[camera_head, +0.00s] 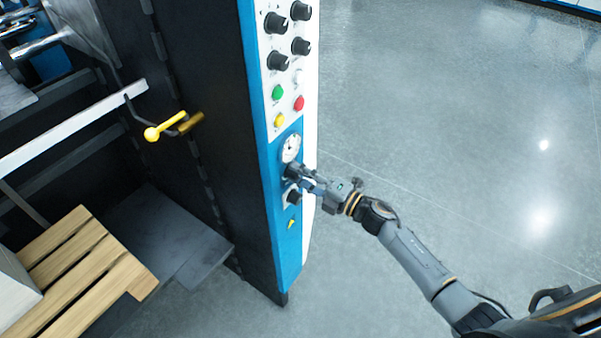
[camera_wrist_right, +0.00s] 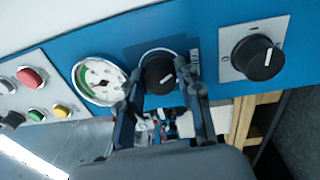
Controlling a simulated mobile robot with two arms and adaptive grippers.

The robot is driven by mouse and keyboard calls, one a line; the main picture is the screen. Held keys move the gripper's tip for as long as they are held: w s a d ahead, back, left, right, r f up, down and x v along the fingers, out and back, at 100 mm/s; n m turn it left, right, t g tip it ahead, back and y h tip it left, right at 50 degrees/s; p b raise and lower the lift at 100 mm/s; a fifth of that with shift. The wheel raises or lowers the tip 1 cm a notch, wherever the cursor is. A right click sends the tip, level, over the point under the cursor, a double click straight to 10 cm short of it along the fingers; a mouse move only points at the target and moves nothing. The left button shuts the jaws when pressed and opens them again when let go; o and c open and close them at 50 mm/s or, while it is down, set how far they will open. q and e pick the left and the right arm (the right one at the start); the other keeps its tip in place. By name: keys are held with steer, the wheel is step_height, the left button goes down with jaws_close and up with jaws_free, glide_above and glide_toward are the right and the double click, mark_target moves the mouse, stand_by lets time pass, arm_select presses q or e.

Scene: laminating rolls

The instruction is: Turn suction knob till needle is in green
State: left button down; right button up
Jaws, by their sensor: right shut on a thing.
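The suction knob (camera_wrist_right: 158,73) is black and round with a pale pointer line, on the blue panel (camera_wrist_right: 225,22). My right gripper (camera_wrist_right: 160,85) is shut on it, one finger on each side; in the head view the gripper (camera_head: 300,174) hides most of this knob. The gauge (camera_wrist_right: 99,80) is a white dial with a green arc, left of the knob in the wrist view. It also shows just above the gripper in the head view (camera_head: 291,148). The needle is too small to read clearly against the green. My left gripper is in neither view.
Another black knob (camera_wrist_right: 257,57) on a grey plate sits beside the gripped one. Green (camera_head: 278,92), red (camera_head: 299,103) and yellow (camera_head: 279,120) buttons are above the gauge. A yellow-ended lever (camera_head: 152,134) and wooden pallet (camera_head: 75,270) are left; open floor (camera_head: 450,130) is right.

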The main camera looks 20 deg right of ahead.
steer(key=shift+m, duration=0.6)
steer(key=o, duration=1.2)
steer(key=shift+c, duration=0.2)
steer(key=v, duration=1.2)
